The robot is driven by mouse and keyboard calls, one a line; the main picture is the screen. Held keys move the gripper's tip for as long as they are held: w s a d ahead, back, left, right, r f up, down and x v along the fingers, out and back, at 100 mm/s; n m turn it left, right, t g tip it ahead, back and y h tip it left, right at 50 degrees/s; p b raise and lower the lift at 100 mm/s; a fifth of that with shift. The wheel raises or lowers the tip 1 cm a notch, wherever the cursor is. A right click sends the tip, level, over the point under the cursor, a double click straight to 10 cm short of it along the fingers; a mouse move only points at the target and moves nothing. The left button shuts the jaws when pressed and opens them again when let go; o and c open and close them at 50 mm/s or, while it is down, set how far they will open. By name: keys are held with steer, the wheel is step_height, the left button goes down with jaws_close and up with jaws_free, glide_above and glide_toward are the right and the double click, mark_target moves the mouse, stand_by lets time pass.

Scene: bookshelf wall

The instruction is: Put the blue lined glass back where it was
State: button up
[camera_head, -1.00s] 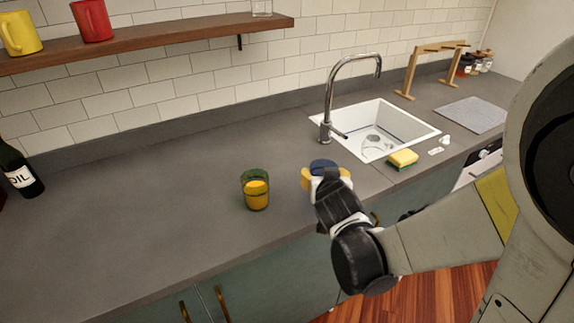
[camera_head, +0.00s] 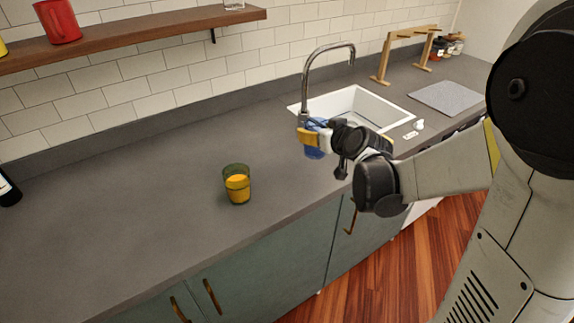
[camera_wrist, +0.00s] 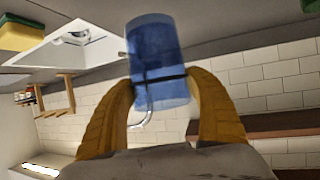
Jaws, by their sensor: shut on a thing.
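The blue glass (camera_head: 315,150) is held in my gripper (camera_head: 312,137), above the counter in front of the sink. In the wrist view the blue glass (camera_wrist: 160,62) is see-through, with a dark line around it. The two yellow fingers of my gripper (camera_wrist: 160,88) press on it from both sides. In the head view the fingers and wrist hide part of the glass. A greenish glass with orange contents (camera_head: 237,184) stands on the counter, left of my gripper and apart from it.
The white sink (camera_head: 385,108) and its chrome tap (camera_head: 305,85) are behind my gripper. A wooden shelf (camera_head: 140,37) on the tiled wall holds a red mug (camera_head: 57,20) and a clear glass (camera_head: 234,4). A dark bottle (camera_head: 8,190) stands far left. The counter's left middle is clear.

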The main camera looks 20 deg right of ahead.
steer(key=a+f+b, duration=0.1)
steer(key=a, duration=0.1)
steer(key=w+a+f+b, duration=0.1)
steer(key=a+f, duration=0.1)
steer(key=a, duration=0.1)
steer(key=w+a+f, duration=0.1)
steer(key=a+f, duration=0.1)
steer(key=a, duration=0.1)
steer(key=shift+b, duration=0.4)
step_height(320, 180, down, 4)
steer(key=shift+f+b, duration=0.1)
steer(key=shift+b, duration=1.1)
steer(key=o, duration=1.5)
